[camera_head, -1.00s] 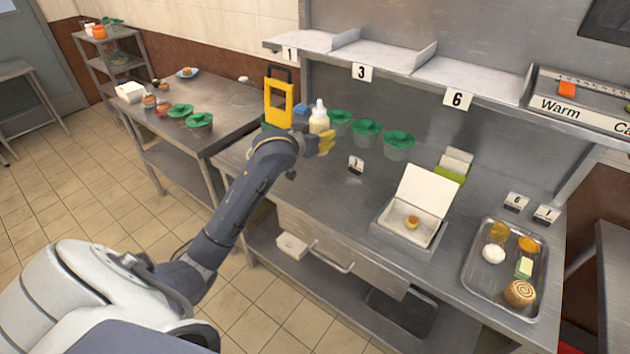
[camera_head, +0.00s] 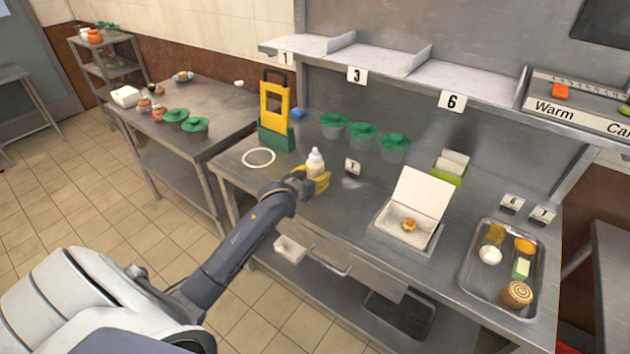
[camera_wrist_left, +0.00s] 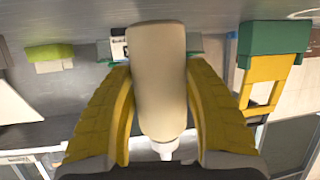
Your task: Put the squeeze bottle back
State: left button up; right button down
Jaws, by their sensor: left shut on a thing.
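The squeeze bottle (camera_head: 315,163) is cream-coloured with a white nozzle. My left gripper (camera_head: 318,182) has yellow fingers shut on it, over the steel counter. In the left wrist view the bottle (camera_wrist_left: 160,80) sits between the two yellow fingers, shown upside down with its nozzle low in the picture. In the head view it looks about upright; whether its base touches the counter I cannot tell. A white ring mark (camera_head: 259,149) lies bare on the counter to the left of the bottle. My right gripper is not in view.
A yellow and green stand (camera_head: 275,138) is behind the ring. An open white box (camera_head: 401,229) and a metal tray (camera_head: 487,292) with food are to the right.

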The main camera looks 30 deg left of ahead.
pick_arm(q)
jog(key=shift+f, duration=0.95)
jog(key=shift+f, duration=0.15)
jog(key=o, duration=0.8)
jog(key=v, duration=1.2)
jog(key=shift+r, duration=0.2)
